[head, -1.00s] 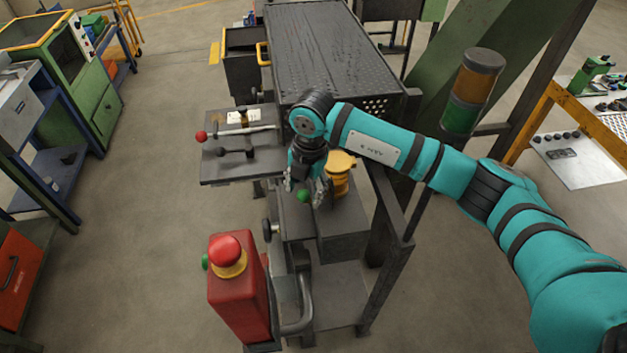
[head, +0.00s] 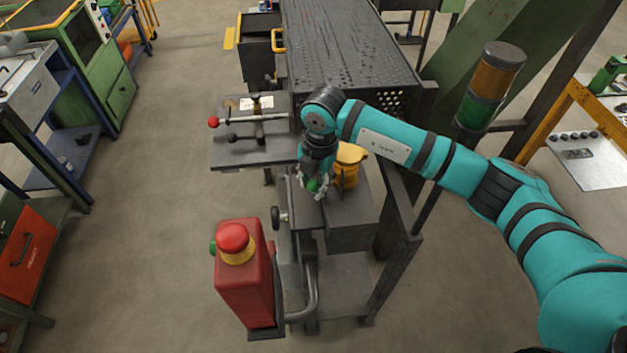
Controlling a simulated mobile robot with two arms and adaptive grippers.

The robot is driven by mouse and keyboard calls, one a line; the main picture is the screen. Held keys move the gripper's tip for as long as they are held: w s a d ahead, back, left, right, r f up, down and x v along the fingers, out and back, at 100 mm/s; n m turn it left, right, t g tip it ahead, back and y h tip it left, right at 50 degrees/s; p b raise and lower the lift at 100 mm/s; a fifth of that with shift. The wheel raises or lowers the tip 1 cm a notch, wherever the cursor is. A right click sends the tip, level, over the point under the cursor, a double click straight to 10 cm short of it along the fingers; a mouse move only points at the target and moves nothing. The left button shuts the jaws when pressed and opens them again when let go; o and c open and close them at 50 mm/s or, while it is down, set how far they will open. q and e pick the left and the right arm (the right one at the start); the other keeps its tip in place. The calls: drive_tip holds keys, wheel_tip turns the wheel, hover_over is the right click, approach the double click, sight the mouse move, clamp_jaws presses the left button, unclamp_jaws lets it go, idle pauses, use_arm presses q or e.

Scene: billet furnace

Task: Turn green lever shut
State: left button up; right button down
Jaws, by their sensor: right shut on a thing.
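The green lever's round knob (head: 313,184) shows in the head view between the fingers of my right gripper (head: 313,187). The gripper points down and is shut on the knob. The lever sits beside a yellow valve-like body (head: 347,165) on a dark grey block. The rest of the lever's arm is hidden by my gripper and wrist. My left gripper is not in view.
A red post with a red mushroom button (head: 234,238) stands in front. A plate with a red-knobbed lever (head: 213,122) lies to the left. A dark perforated table (head: 345,45) is behind, and a signal light (head: 488,85) stands right.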

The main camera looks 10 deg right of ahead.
drive_tip(key=shift+s+d+f+t+b, duration=0.15)
drive_tip(key=shift+f+t+b, duration=0.3)
drive_tip(key=shift+b, duration=0.45)
drive_tip(key=shift+s+r+t+b, duration=0.2)
drive_tip(key=shift+t+b, duration=0.05)
drive_tip(key=shift+b, duration=0.05)
drive_tip(key=shift+r, duration=0.1)
drive_tip(key=c, duration=1)
unclamp_jaws()
drive_tip(key=shift+r, duration=0.3)
drive_tip(key=r, duration=0.3)
drive_tip(key=s+r, duration=0.1)
drive_tip(key=r, duration=0.3)
drive_tip(key=s+d+r, duration=0.1)
drive_tip(key=r, duration=0.3)
